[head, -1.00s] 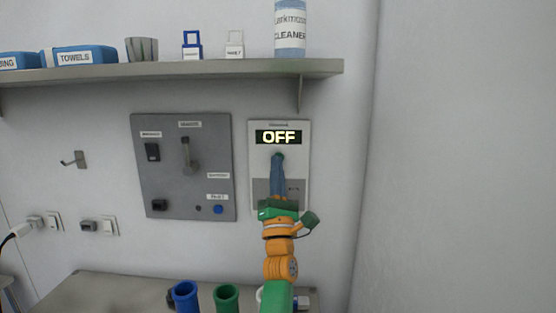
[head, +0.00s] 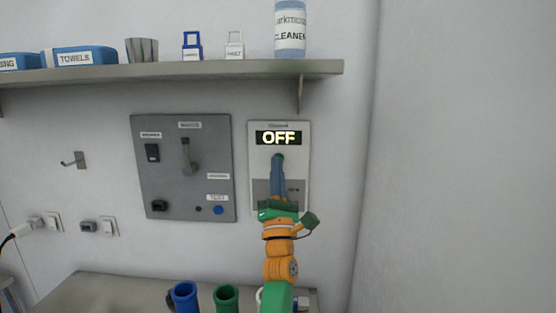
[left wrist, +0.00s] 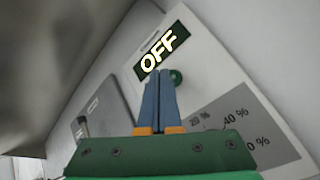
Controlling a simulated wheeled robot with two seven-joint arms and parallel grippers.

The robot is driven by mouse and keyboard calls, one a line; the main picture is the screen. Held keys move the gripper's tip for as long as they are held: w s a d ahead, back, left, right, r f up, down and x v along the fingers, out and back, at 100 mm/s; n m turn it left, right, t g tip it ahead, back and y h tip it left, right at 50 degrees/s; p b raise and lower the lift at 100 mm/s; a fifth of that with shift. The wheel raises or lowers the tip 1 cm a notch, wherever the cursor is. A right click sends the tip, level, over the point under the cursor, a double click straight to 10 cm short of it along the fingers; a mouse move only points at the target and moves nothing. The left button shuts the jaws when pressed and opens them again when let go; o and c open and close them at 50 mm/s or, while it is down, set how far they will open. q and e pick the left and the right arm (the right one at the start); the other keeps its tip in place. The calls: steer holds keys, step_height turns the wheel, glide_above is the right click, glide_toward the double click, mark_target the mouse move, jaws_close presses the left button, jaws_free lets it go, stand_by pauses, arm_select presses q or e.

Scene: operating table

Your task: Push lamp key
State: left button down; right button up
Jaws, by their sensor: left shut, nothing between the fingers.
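The lamp panel (head: 296,145) is a pale plate on the wall, with a dark display (head: 279,138) that reads OFF. A round green key (head: 278,156) sits just under the display. It also shows in the left wrist view as a green knob (left wrist: 176,76), partly behind the fingertips. My left gripper (head: 278,163) is shut and empty, with its blue fingertips at the key. In the left wrist view the fingertips (left wrist: 160,78) overlap the key's left side; I cannot tell whether they touch it. My right gripper is not in view.
A grey switch panel (head: 170,185) with a lever and a blue button is left of the lamp panel. A shelf (head: 200,69) with a cleaner bottle (head: 290,28) runs above. Blue (head: 185,296) and green (head: 227,298) cups stand on the table below.

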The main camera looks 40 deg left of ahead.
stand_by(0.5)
arm_select(q)
steer(key=shift+w+a+f+b, duration=0.1)
steer(key=shift+w+a+b, duration=0.15)
steer(key=shift+b, duration=0.25)
steer(key=shift+w, duration=0.1)
steer(key=shift+a, duration=0.1)
steer(key=s+d+p, duration=0.2)
steer(key=s+d, duration=0.2)
steer(key=s, duration=0.1)
steer(key=shift+s+d, duration=0.15)
steer(key=shift+d, duration=0.15)
stand_by(0.5)
